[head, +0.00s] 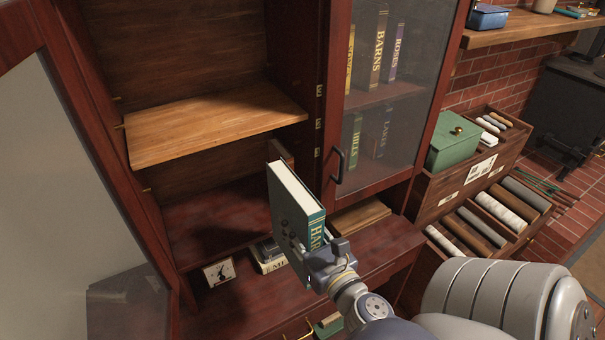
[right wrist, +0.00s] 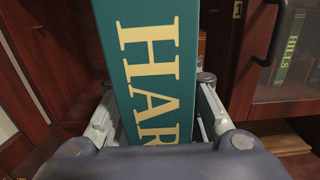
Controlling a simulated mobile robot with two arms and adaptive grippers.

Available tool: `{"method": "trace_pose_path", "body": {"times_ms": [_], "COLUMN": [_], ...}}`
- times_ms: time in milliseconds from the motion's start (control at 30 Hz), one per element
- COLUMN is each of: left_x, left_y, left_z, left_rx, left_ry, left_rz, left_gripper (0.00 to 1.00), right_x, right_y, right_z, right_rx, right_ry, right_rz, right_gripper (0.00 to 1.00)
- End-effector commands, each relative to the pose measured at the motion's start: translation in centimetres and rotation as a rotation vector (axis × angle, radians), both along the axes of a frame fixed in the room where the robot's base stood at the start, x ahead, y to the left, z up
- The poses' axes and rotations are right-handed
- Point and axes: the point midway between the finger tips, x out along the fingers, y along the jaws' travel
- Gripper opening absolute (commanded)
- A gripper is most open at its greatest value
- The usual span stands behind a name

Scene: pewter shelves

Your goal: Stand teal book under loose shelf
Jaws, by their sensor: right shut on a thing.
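The teal book (head: 296,208) has cream pages and gold letters starting "HAR" on its spine. My right gripper (head: 315,250) is shut on its lower part and holds it upright, slightly tilted, in front of the open cabinet bay. In the right wrist view the book's spine (right wrist: 155,65) stands between the two fingers (right wrist: 155,125). The loose shelf (head: 205,125) is a light wood board inside the bay, tilted in the picture, above and behind the book. The book hides part of the bay floor (head: 210,225). My left gripper is not in view.
A small clock (head: 219,273) and lying books (head: 268,256) are on the ledge below the bay. A brown book (head: 279,152) stands at the bay's right side. A glass door (head: 385,100) with a dark handle (head: 338,165) is right of it. An open glass door (head: 75,200) is at left.

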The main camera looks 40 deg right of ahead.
Motion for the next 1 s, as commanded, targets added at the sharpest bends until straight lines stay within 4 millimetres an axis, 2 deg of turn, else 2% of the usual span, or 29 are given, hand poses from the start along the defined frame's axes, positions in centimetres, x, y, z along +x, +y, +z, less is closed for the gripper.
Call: {"method": "trace_pose_path", "body": {"times_ms": [33,1000], "left_x": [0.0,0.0], "left_y": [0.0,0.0], "left_z": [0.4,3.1], "left_rx": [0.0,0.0], "left_ry": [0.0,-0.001], "left_rz": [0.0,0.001], "left_gripper": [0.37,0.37], "right_x": [0.4,6.6], "right_y": [-0.1,-1.6], "right_z": [0.4,-0.1], "right_rx": [-0.002,-0.002], "right_ry": [-0.005,-0.006], "right_rz": [0.001,0.0], "right_gripper": [0.0,0.0]}}
